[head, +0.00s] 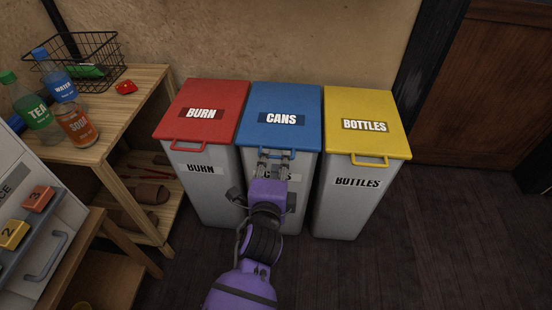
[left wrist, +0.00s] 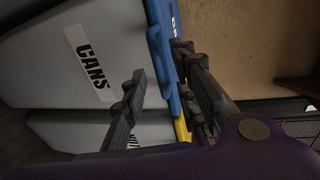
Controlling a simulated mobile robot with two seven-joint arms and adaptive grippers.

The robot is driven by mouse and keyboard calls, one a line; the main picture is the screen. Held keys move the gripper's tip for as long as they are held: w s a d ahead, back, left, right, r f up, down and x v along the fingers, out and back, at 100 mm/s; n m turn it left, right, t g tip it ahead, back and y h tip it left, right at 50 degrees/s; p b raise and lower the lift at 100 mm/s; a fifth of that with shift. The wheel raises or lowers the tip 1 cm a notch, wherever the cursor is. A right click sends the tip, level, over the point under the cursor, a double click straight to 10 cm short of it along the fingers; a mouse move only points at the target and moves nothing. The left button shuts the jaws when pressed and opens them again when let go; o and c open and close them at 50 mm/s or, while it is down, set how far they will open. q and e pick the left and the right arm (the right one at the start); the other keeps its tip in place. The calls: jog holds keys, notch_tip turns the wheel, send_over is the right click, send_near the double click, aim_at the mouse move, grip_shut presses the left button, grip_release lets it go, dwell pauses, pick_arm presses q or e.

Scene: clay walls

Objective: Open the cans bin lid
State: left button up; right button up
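The cans bin stands in the middle of three bins, with a closed blue lid (head: 285,105) marked CANS and a grey body (head: 308,175). My left gripper (head: 274,160) is at the front edge of the blue lid, over the lid's handle area, which it mostly hides. In the left wrist view my left gripper (left wrist: 160,66) has its fingers apart. The blue lid edge (left wrist: 163,60) lies between them, close to the right-hand finger. I cannot tell whether it touches. The CANS label (left wrist: 90,62) shows on the grey front. My right gripper is not in view.
A red-lidded BURN bin (head: 205,100) stands close on the left and a yellow-lidded BOTTLES bin (head: 366,108) on the right, both closed. A wooden shelf (head: 135,95) with bottles and a wire basket (head: 80,58) stands at left. The floor at right (head: 450,240) is clear.

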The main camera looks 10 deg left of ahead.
aim_at(276, 158)
pick_arm(q)
jog(key=shift+w+f+b, duration=0.25)
jog(key=shift+w, duration=0.7)
jog(key=shift+w+f+b, duration=0.25)
jog(key=shift+w, duration=0.65)
grip_shut()
